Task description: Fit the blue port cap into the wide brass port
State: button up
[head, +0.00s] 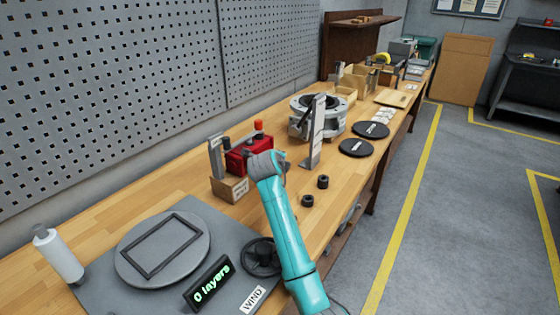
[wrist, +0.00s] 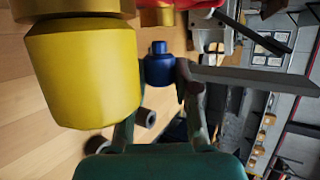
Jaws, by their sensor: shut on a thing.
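The blue port cap (wrist: 159,68) is held upright in the wrist view between the two fingers of my gripper (wrist: 159,78), its narrower stem pointing up in the picture. A brass port (wrist: 157,16) on a red body (wrist: 190,4) shows just above the stem, with a small visible gap between them. A large yellow cylinder (wrist: 84,75) under a brownish brass ring (wrist: 70,8) fills the left foreground. I cannot tell for sure which brass part is the wide port. In the head view, the red actuator (head: 238,160) is partly behind my wrist; cap and fingers are not clear there.
A small labelled wooden box (head: 232,190) stands before the actuator. A labelled upright plate (head: 315,130) is to its right. Two dark rings (head: 307,201) lie on the bench nearby. A round grey turntable (head: 128,262) is at left, black discs (head: 357,148) at right.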

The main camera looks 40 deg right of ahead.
jog(key=shift+w+a, duration=0.35)
jog(key=shift+w, duration=0.55)
dwell(0.3)
jog(key=shift+s+d, duration=0.25)
jog(key=shift+s, duration=0.4)
dwell(1.0)
jog(key=shift+w+a, duration=0.2)
jog(key=shift+w, duration=0.4)
jog(key=o, duration=0.9)
jog(key=shift+a, duration=0.1)
jog(key=v, duration=1.1)
jog(key=shift+s+a+r, duration=0.2)
jog(key=shift+s+a, duration=0.05)
